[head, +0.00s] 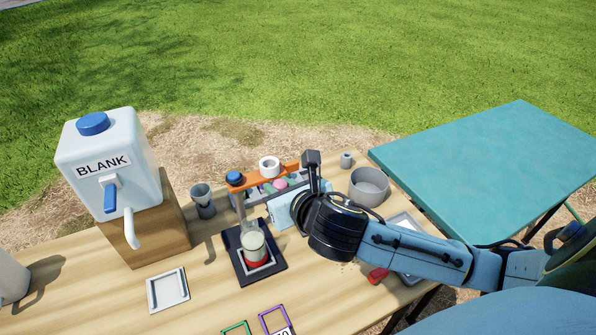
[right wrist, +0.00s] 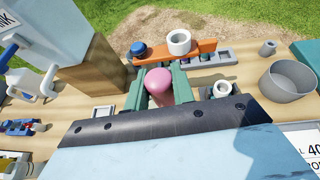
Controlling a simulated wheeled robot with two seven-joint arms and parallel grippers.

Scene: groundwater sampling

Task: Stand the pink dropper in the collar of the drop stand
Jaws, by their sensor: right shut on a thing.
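The pink dropper shows its rounded pink bulb (right wrist: 158,82) between the green fingers of my right gripper (right wrist: 157,88) in the right wrist view. The bulb also shows as a small pink patch (head: 280,184) in the head view. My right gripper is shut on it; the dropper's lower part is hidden. The drop stand's orange arm (right wrist: 205,50) lies beyond the gripper, with the white ring-shaped collar (right wrist: 179,42) on it. The collar also shows in the head view (head: 269,163). The dropper is beside the collar, on its near side, not in it. My left gripper is not in view.
A dark square base (head: 272,268) carries a pale jar with red at its bottom. The BLANK container (head: 108,160) stands on a wooden block at left. A grey cup (head: 203,200), grey bowl (head: 369,187) and white tray (head: 168,290) stand on the wooden table.

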